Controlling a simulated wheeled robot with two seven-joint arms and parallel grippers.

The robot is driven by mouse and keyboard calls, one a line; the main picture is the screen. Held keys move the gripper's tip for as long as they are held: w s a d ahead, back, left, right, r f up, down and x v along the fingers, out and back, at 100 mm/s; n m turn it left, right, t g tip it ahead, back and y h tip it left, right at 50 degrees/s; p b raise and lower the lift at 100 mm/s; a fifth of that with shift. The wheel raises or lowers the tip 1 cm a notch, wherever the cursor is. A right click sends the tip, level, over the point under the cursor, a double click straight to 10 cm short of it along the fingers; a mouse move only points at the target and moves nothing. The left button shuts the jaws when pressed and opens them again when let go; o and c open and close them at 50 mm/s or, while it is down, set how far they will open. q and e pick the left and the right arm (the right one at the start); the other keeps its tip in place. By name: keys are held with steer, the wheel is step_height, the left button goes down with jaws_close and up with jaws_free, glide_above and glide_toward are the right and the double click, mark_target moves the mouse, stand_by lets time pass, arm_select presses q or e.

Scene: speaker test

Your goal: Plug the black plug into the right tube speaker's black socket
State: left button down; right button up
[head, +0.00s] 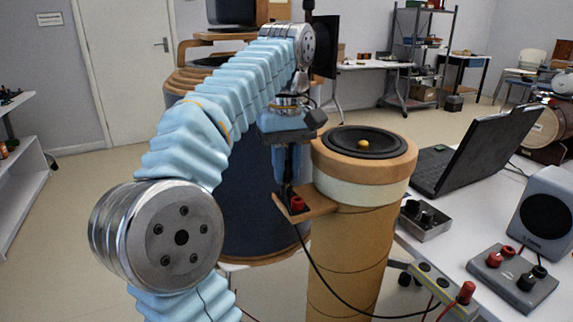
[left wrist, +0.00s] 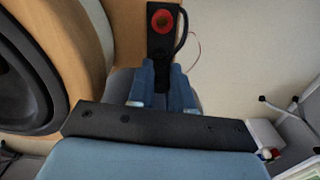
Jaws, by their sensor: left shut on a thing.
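The right tube speaker (head: 365,185) stands upright in the middle of the head view, with its black cone facing up. A small wooden ledge (head: 318,207) on its left side bears a red socket (head: 297,203). The red socket also shows at the top of the left wrist view (left wrist: 163,20) on a black plate. My left gripper (head: 287,180) points down over the ledge, shut on the black plug (left wrist: 163,72), which is mostly hidden between the blue fingers. A black cable (head: 318,270) hangs from there. The black socket is hidden, and I cannot tell whether the plug is inside it.
A larger dark tube speaker (head: 240,215) stands behind my left arm. On the white table at right are a laptop (head: 485,150), terminal boxes (head: 512,275) and a grey speaker (head: 545,215). A red plug (head: 466,291) lies near the front edge.

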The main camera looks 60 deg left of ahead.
arm_select(q)
steer(key=shift+f+b, duration=0.4)
steer(key=shift+f, duration=0.15)
steer(key=c, duration=1)
jaws_free()
steer(key=shift+o, duration=0.2)
